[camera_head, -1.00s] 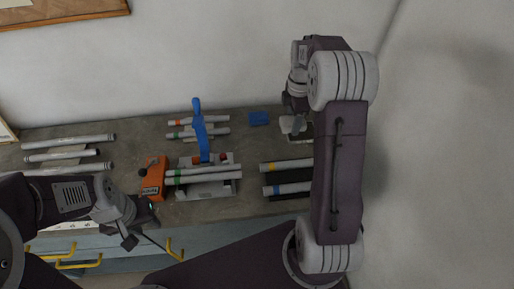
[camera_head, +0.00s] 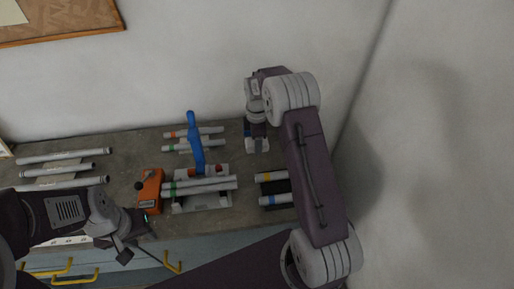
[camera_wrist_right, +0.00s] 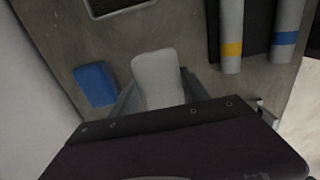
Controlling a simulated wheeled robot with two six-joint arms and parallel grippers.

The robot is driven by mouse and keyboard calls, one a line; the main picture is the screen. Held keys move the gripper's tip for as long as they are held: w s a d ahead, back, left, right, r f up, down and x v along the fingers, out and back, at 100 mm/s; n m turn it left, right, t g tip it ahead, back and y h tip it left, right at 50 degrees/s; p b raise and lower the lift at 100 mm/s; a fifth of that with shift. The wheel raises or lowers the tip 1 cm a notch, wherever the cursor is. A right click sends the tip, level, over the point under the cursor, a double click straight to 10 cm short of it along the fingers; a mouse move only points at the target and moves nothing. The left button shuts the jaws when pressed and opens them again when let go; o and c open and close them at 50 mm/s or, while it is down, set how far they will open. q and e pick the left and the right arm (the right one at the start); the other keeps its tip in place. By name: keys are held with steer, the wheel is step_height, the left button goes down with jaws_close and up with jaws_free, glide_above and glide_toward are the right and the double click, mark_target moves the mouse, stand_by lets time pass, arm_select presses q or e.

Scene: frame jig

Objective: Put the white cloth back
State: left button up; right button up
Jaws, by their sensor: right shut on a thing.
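The white cloth (camera_wrist_right: 158,78) is a small pale block-like piece in the right wrist view. It sits between the two fingers of my right gripper (camera_wrist_right: 157,98), which is shut on it. In the head view my right gripper (camera_head: 257,142) is low over the bench, left of the arm's upper part, and pale pieces show at its tip. The cloth's far side and any gap under it cannot be made out. My left gripper (camera_head: 128,236) is over the bench's front edge, away from the cloth. Its jaws are too unclear to judge.
A blue pad (camera_wrist_right: 97,85) lies beside the cloth. A pale-edged flat rectangle (camera_wrist_right: 118,8) lies near it. Tubes with yellow (camera_head: 272,177) and blue bands lie in front of my right gripper.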

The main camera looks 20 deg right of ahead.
step_height(320, 180, down, 4)
steer(key=shift+r+p, duration=0.1)
steer(key=shift+p, duration=0.3)
steer(key=shift+f, duration=0.2)
steer(key=o, duration=1.3)
step_height(320, 180, up, 12)
steer(key=shift+r+b, duration=0.2)
steer(key=shift+b, duration=0.55)
steer(key=s+a+f+m, duration=0.1)
steer(key=s+a+m, duration=0.1)
steer(key=s+m, duration=0.3)
steer(key=s+a+f+m, duration=0.1)
steer(key=s+m, duration=0.3)
steer(key=s, duration=0.5)
steer(key=s+a+f+m+t, duration=0.1)
steer(key=s+a+m, duration=0.2)
steer(key=s+m, duration=0.2)
steer(key=shift+s+a+f+m, duration=0.1)
steer(key=shift+s+f+m, duration=0.1)
steer(key=shift+s, duration=0.35)
steer(key=shift+s+a+f+m, duration=0.1)
steer(key=shift+s+f, duration=0.05)
steer(key=shift+s, duration=0.35)
steer(key=shift+s+f+m, duration=0.15)
steer(key=shift+s+m, duration=0.25)
